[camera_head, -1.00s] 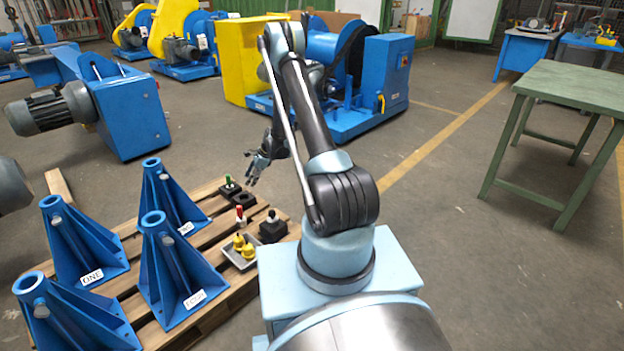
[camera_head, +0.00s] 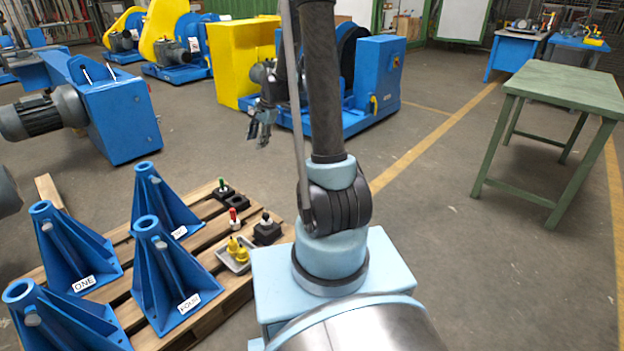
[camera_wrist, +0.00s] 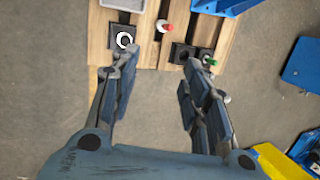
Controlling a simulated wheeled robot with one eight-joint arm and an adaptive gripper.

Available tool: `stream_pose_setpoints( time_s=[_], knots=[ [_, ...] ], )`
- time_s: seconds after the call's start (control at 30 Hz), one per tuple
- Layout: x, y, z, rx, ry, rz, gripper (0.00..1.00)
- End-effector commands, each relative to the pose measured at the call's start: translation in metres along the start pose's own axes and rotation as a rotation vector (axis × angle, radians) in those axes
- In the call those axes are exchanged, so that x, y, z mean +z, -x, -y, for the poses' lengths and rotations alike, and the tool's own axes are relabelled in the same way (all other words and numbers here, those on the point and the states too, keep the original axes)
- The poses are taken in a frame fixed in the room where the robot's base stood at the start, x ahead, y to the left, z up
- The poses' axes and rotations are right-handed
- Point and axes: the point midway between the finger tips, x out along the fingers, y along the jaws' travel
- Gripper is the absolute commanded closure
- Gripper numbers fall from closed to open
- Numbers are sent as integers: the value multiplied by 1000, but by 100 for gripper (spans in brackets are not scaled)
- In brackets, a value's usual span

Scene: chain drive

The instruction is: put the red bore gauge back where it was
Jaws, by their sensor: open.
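The red bore gauge (camera_head: 233,214), with a red top and a pale lower part, stands on the pallet near its right side. It also shows in the wrist view (camera_wrist: 163,27), apart from the black blocks there. A black block (camera_head: 239,203) with nothing visible standing in it is just behind the gauge; it shows in the wrist view too (camera_wrist: 181,53). My gripper (camera_head: 260,140) is raised well above the floor, beyond the pallet's far edge. In the wrist view my gripper (camera_wrist: 158,85) is open, with nothing between its fingers.
A green-topped gauge (camera_head: 222,183) stands in a black block, and another gauge sits in a black block (camera_head: 267,232). A grey tray (camera_head: 232,264) holds yellow pieces. Blue stands (camera_head: 165,275) fill the pallet's left. A green table (camera_head: 570,87) is at right.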

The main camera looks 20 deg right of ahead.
Motion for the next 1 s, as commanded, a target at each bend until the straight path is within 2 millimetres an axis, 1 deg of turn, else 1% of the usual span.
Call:
stream_pose_setpoints(
  time_s=[0.03, 0.2, 0.37, 0.5, 0.7, 0.87, 1.0],
  knots=[
    [6, 13, -9, 4, 28, -8, 57],
    [21, 50, -37, 20, 130, -35, 57],
    [36, 80, -66, 38, 227, -60, 57],
    [49, 102, -94, 57, 312, -80, 57],
    [68, 127, -137, 86, 432, -106, 57],
    [82, 142, -172, 112, 527, -124, 57],
    [94, 151, -205, 137, 611, -139, 57]
  ],
)
